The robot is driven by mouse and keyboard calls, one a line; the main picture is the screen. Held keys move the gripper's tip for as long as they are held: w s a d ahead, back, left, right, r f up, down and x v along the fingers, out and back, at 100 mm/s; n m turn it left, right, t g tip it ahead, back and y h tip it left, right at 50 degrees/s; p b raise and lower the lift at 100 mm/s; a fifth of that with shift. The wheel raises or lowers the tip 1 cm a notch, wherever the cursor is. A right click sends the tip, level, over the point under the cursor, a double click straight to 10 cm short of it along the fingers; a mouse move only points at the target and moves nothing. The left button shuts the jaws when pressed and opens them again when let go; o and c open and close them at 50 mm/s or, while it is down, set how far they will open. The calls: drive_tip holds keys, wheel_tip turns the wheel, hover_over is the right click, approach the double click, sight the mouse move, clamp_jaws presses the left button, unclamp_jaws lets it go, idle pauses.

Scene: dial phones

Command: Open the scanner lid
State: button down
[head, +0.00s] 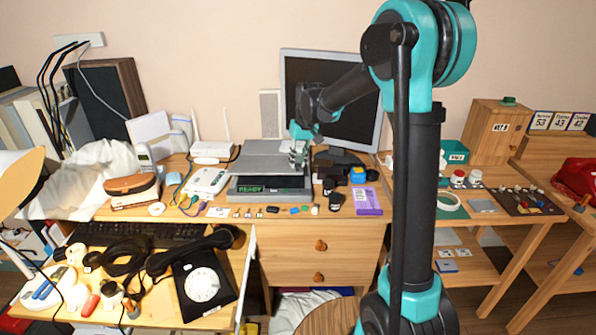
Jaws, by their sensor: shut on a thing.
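The scanner (243,193) is a flat grey device on the desk, left of centre, with a small green "READY" display on its front. The fingertips are small, and the exact contact is hard to see. My arm comes in from the right and passes in front of the monitor.
A dark monitor (306,72) stands behind the scanner. A white router (211,149) and a white device (207,182) stand left of it. Small items and a purple box (367,201) lie along the desk's front. A black dial phone (203,283) is at lower left.

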drive_tip(key=w+r+g, duration=0.2)
drive_tip(key=w+r, duration=0.2)
drive_tip(key=r, duration=0.2)
drive_tip(key=shift+w, duration=0.2)
drive_tip(key=c, duration=2.3)
unclamp_jaws()
drive_tip(key=w+r, duration=0.1)
drive_tip(key=w, duration=0.1)
drive_tip(key=w+r, duration=0.1)
drive_tip(key=w, duration=0.1)
drive_tip(key=w+r, duration=0.2)
drive_tip(key=shift+w, duration=0.3)
drive_tip(key=shift+o, duration=1.4)
drive_tip(key=shift+s+d, duration=0.15)
drive_tip(key=o, duration=0.7)
drive_tip(key=r, duration=0.4)
drive_tip(key=d+r, duration=0.1)
drive_tip(key=r, duration=0.7)
drive_tip(key=shift+w+d, duration=0.2)
drive_tip(key=shift+d, duration=0.05)
drive_tip(key=shift+f, duration=0.1)
